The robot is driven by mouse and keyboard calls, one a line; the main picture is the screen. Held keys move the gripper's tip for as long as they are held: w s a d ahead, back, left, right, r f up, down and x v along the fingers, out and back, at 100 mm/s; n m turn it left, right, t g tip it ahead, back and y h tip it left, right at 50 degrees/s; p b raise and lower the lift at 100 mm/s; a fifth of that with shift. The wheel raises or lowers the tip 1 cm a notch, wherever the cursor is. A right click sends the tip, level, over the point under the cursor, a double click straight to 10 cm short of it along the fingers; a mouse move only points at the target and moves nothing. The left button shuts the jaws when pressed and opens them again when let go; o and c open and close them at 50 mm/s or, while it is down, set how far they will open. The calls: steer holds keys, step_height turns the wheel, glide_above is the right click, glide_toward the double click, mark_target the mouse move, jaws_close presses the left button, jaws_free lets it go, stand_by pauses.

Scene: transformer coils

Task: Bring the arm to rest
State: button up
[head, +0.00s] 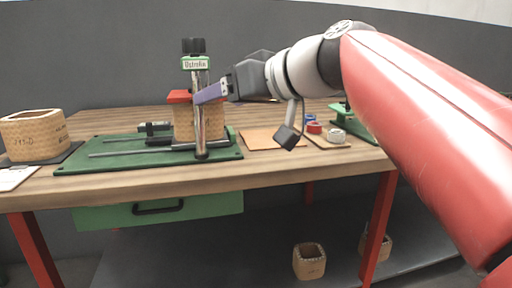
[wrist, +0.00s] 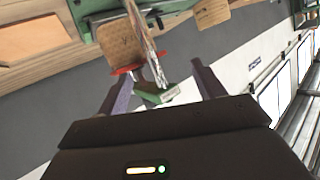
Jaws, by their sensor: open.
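My gripper (head: 209,94) is at the end of my red and grey arm, raised above the workbench beside the upper part of a green fixture. Its purple fingers show in the wrist view (wrist: 158,80), spread apart with nothing held between them. The fixture's chrome post (head: 201,120) with a black knob and green label block (head: 198,63) stands close to the fingertips. In the wrist view the green block (wrist: 155,95) appears beyond and between the fingers; I cannot tell whether they touch it. A tan coil (head: 185,123) with a red piece (head: 179,97) on top stands behind the post.
The wooden workbench (head: 270,170) carries the fixture's green base (head: 110,165). Another coil (head: 34,137) stands on a dark mat at the left. Tape rolls (head: 314,127) and a second green device (head: 350,120) are at the right. Coils (head: 309,262) sit on the shelf below.

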steer(key=s+d+f+m+g+h+p, duration=0.1)
steer(key=s+d+f, duration=0.4)
steer(key=f, duration=0.5)
steer(key=s+d+f+m+g+h+p, duration=0.1)
steer(key=s+d+f+m+h+p, duration=0.1)
steer(key=s+d+f+m+h, duration=0.2)
steer(key=s+d+f+m+g+h+p, duration=0.1)
steer(key=s+d+f+m+h+p, duration=0.1)
steer(key=s+d+f+h, duration=0.4)
steer(key=s+d+f+m, duration=0.1)
steer(key=s+d+f, duration=0.1)
steer(key=d+f, duration=0.3)
step_height(320, 180, down, 5)
steer(key=shift+r, duration=0.1)
